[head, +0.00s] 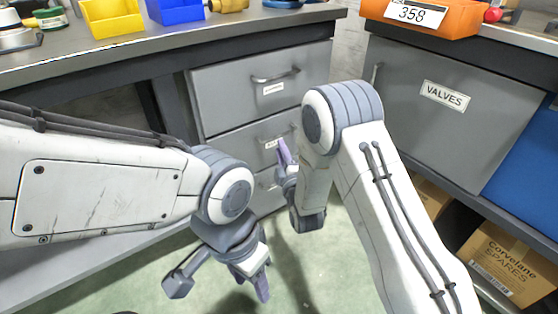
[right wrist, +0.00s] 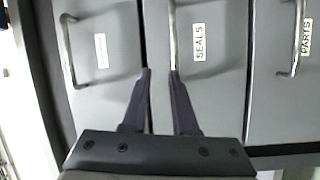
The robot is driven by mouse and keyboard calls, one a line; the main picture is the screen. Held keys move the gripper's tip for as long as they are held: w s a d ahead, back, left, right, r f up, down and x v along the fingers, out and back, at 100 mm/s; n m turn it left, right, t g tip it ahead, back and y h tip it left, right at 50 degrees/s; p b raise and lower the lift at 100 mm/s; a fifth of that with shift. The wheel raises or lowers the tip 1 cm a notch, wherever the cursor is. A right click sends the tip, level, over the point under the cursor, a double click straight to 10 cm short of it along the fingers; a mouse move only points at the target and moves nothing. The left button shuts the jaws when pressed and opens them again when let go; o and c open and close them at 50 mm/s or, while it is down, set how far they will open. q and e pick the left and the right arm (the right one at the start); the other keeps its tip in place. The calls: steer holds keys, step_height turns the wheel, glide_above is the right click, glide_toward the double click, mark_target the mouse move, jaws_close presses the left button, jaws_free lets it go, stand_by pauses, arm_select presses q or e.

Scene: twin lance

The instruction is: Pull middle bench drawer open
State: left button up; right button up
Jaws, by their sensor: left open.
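The bench drawer unit shows three grey drawers, all looking closed. The middle drawer (head: 232,146) is partly hidden by my right arm in the head view. In the right wrist view the middle drawer (right wrist: 213,95) carries a "SEALS" label and a metal bar handle (right wrist: 173,35). My right gripper (right wrist: 161,74) is open in front of it, its purple fingers apart. One fingertip overlaps the handle's near end; I cannot tell whether they touch. In the head view my right gripper (head: 284,155) is mostly hidden. My left gripper (head: 250,281) is open and empty, low over the floor.
The bench top (head: 120,52) holds a yellow bin (head: 112,18) and a blue bin (head: 175,11). To the right is a cabinet with a "VALVES" door (head: 450,105) and an orange bin (head: 440,18) on top. A cardboard box (head: 505,265) sits below. Green floor is clear before the drawers.

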steer(key=n+t+b, duration=0.1)
steer(key=b, duration=0.1)
glide_toward(279, 137)
steer(key=f, duration=0.1)
arm_select(q)
step_height(279, 137, down, 8)
steer(key=b, duration=0.4)
arm_select(e)
steer(key=x, duration=1)
steer(key=shift+w+r, duration=0.25)
steer(key=shift+r, duration=0.1)
jaws_close()
steer(key=shift+a, duration=0.1)
